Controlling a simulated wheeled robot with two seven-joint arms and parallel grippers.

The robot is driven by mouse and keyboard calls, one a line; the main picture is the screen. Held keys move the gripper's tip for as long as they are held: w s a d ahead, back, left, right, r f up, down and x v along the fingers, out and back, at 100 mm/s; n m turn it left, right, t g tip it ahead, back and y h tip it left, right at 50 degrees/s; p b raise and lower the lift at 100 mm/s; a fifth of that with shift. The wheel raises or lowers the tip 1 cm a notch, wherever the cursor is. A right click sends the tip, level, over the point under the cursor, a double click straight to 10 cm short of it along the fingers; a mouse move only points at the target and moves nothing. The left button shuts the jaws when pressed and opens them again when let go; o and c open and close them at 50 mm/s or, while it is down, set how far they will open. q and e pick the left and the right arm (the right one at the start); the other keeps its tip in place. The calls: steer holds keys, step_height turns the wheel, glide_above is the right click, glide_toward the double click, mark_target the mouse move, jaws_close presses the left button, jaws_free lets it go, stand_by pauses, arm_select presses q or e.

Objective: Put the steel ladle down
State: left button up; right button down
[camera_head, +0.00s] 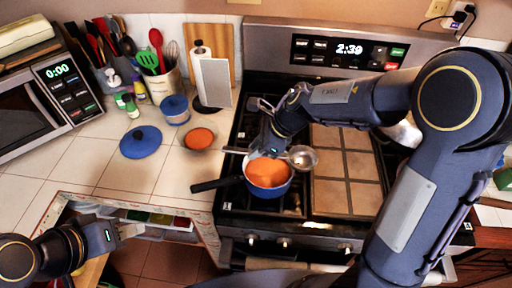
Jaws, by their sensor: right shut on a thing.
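The steel ladle (302,157) shows with its bowl at the upper right rim of the blue pot (272,190) and its thin handle running left across the pot's far side. Whether the ladle touches the pot I cannot tell. My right gripper (264,148) reaches down behind the pot and is shut on the ladle's handle; its fingertips are partly hidden. The pot sits on the stove with orange contents, its black handle pointing left. My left gripper (132,231) is low at the left, away from the ladle, over the counter's front edge; its finger gap is unclear.
A bowl with orange contents (199,138) and a blue lid (140,141) lie on the tiled counter (105,172) left of the stove. A blue container (175,110) and a utensil crock (161,86) stand behind. The stove's right side (345,165) has flat brown plates, mostly clear.

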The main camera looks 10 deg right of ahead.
steer(key=shift+f+b, duration=0.35)
steer(key=shift+f, duration=0.25)
steer(key=c, duration=1.3)
jaws_free()
steer(key=shift+r, duration=0.1)
